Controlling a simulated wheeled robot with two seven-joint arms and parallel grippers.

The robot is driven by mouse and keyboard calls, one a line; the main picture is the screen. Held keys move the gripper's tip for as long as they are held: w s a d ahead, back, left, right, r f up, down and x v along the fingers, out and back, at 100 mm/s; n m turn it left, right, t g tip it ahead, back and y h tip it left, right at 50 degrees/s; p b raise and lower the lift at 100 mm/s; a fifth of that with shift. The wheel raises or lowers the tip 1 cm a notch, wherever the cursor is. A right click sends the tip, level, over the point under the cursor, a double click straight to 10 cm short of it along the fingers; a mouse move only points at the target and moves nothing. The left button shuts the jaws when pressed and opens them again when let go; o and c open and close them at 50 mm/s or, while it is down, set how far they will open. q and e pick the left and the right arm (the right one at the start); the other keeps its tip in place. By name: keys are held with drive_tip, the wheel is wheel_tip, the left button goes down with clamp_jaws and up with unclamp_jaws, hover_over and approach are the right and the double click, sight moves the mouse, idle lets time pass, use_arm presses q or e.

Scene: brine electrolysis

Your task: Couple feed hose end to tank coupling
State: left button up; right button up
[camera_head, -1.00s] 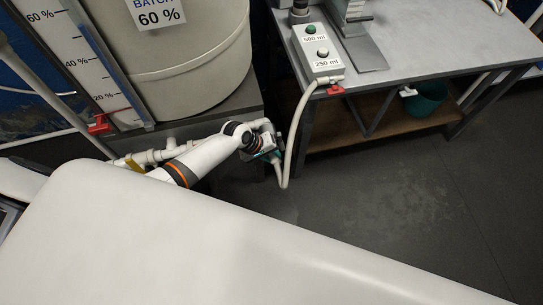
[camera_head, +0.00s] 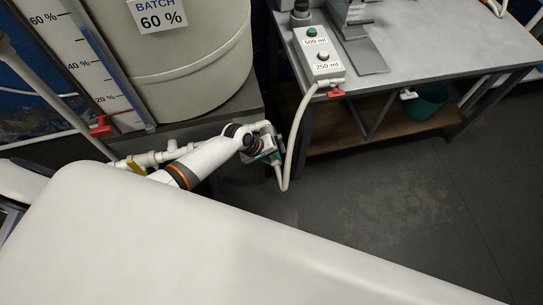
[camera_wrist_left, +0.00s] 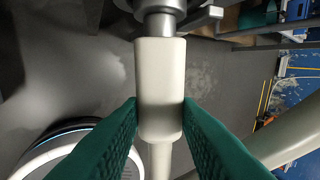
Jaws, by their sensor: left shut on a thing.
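In the left wrist view, the feed hose end (camera_wrist_left: 160,75) is a pale cylindrical sleeve with the thinner hose (camera_wrist_left: 160,160) leaving below it. My left gripper (camera_wrist_left: 160,118) has its green fingers shut on the sleeve's lower part. A grey metal coupling (camera_wrist_left: 160,22) lines up with the top of the sleeve and appears to meet it; I cannot tell whether it is locked. In the head view, my left gripper (camera_head: 268,156) is beside the tank's base, and the feed hose (camera_head: 288,165) runs from it up to the bench. My right gripper is not in view.
The tank (camera_head: 190,60) stands on a dark plinth with a level gauge and a red-handled valve (camera_head: 102,126). White pipework (camera_head: 150,158) runs along its front. The bench (camera_head: 440,50) holds a button box (camera_head: 318,55), with a red valve lever (camera_head: 336,92) at its edge. Floor right of the hose is clear.

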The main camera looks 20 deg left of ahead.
use_arm(q)
drive_tip(key=shift+w+a, duration=0.35)
drive_tip(key=shift+w, duration=0.15)
idle(0.4)
idle(0.3)
drive_tip(key=o, duration=1.1)
drive_tip(key=shift+s, duration=0.1)
